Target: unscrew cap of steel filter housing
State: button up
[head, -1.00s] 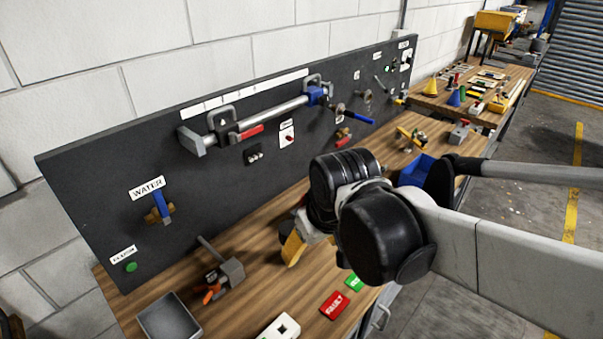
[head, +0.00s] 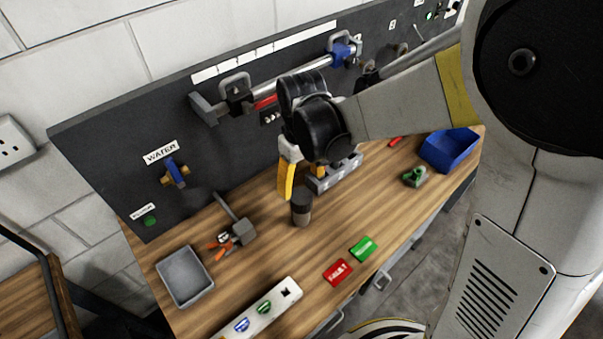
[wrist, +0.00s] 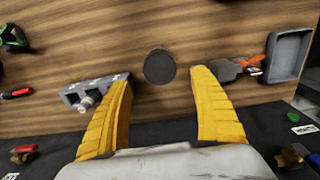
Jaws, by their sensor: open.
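A small upright cylinder with a dark cap (head: 301,197) and a brownish-grey lower body (head: 302,219) stands on the wooden bench; it appears to be the filter housing. In the wrist view its round dark top (wrist: 159,66) is seen from above, between and just beyond the fingertips. My gripper (head: 300,182) has yellow fingers, pointing down above and slightly behind the cylinder in the head view. In the wrist view my gripper (wrist: 163,82) is open and empty. I see no contact with the cap.
A grey block with holes (head: 333,174) is close behind the gripper. A hammer (head: 238,229), orange-handled pliers (head: 222,242) and a grey tray (head: 184,276) lie left. Red (head: 338,271) and green (head: 364,248) tags lie in front. A blue bin (head: 450,150) stands right.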

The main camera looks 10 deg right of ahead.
aim_at(302, 196)
notch_tip(302, 196, down, 8)
jog(key=b, duration=0.5)
jog(key=shift+r, duration=0.25)
jog(key=m+b, duration=0.1)
jog(key=m, duration=0.4)
jog(key=shift+m, duration=0.4)
jog(key=m, duration=0.5)
jog(key=shift+b, duration=0.4)
jog(key=m, duration=0.6)
jog(key=shift+m+b, duration=0.3)
jog(key=m, duration=0.5)
jog(key=shift+m, duration=0.3)
